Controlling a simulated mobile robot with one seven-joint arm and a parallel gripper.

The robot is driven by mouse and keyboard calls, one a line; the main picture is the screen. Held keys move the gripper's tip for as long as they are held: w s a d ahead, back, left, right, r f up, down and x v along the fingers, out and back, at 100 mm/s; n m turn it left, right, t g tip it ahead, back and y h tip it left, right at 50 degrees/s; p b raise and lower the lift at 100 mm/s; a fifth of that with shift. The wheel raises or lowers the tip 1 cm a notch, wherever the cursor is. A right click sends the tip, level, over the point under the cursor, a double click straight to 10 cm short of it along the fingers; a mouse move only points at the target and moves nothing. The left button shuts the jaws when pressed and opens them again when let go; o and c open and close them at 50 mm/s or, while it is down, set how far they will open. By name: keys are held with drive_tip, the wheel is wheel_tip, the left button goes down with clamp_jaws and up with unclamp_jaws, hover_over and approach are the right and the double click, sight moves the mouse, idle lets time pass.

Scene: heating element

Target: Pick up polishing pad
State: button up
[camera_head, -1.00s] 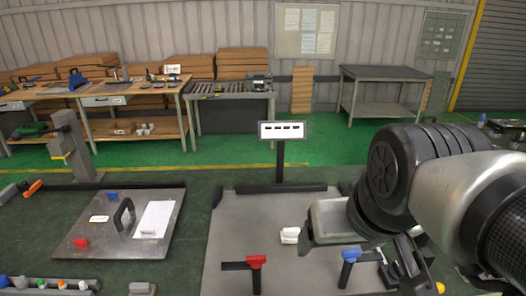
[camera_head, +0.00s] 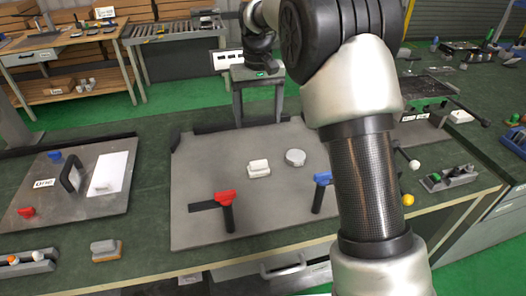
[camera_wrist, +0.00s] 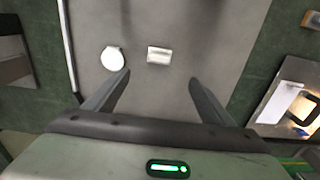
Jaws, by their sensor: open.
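Two pale objects lie on the grey plate (camera_head: 200,170) in front of me: a small whitish rectangular block (camera_head: 258,168) and a light round disc (camera_head: 295,157) to its right. I cannot tell for certain which is the polishing pad. My gripper (camera_head: 258,122) points down at the far edge of the plate, beyond both. It is open and empty. In the wrist view the block (camera_wrist: 159,55) lies ahead of and between the open fingers (camera_wrist: 159,77), apart from them. The disc (camera_wrist: 113,58) lies ahead of the left finger there.
A red-topped clamp (camera_head: 226,198) and a blue-topped clamp (camera_head: 322,179) stand at the plate's near side. My arm covers its right part. A metal plate with a black handle (camera_head: 70,175) lies left. Another small block (camera_head: 106,249) lies on the near green mat.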

hover_over(258, 162)
wheel_tip(258, 162, down, 13)
drive_tip(key=shift+w+f+b, duration=0.1)
drive_tip(key=shift+b, duration=0.25)
drive_tip(key=shift+f, duration=2.9)
drive_tip(key=c, duration=1.3)
drive_tip(key=shift+r, duration=0.2)
wheel_tip(258, 162, up, 10)
drive_tip(key=shift+f, duration=0.1)
drive_tip(key=o, duration=0.4)
drive_tip(key=shift+c, duration=0.8)
